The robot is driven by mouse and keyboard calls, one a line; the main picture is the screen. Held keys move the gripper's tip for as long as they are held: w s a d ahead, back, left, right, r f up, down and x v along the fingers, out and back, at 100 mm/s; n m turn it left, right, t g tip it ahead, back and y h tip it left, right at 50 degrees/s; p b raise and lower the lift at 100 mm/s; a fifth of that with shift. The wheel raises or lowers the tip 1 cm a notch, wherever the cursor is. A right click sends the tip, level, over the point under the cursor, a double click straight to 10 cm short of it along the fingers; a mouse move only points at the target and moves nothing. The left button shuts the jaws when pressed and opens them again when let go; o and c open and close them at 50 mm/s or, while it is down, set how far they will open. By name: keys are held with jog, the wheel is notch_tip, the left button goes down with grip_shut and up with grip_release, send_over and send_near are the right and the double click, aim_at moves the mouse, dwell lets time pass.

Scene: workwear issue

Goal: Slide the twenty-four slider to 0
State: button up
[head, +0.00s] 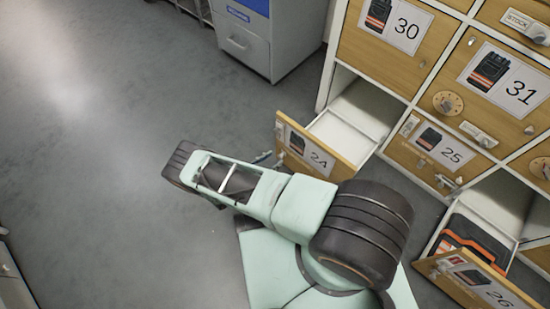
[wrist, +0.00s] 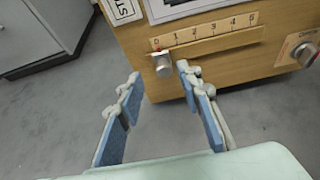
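The twenty-four drawer (head: 318,150) is pulled open in the head view, its front partly hidden behind my arm. In the wrist view its wooden front carries a slider scale (wrist: 205,32) marked 0 to 5. The slider's grey metal knob (wrist: 163,66) is at the left end of its slot, with a small red mark just under the 0. My gripper (wrist: 159,74) is open and empty. Its two blue-padded fingers are either side of the knob in the picture, with gaps on both sides. I cannot tell how far the tips are from the drawer front.
A round dial (wrist: 305,53) sits on the drawer front right of the slider. The twenty-six drawer (head: 475,283) is open at lower right, with an orange and black item (head: 462,243) inside. A grey cabinet (head: 262,38) stands at the back. The floor (head: 90,150) at left is clear.

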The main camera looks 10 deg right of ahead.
jog(key=v, duration=0.9)
jog(key=shift+s+a, duration=0.25)
jog(key=shift+a, duration=0.05)
jog(key=shift+r, duration=0.1)
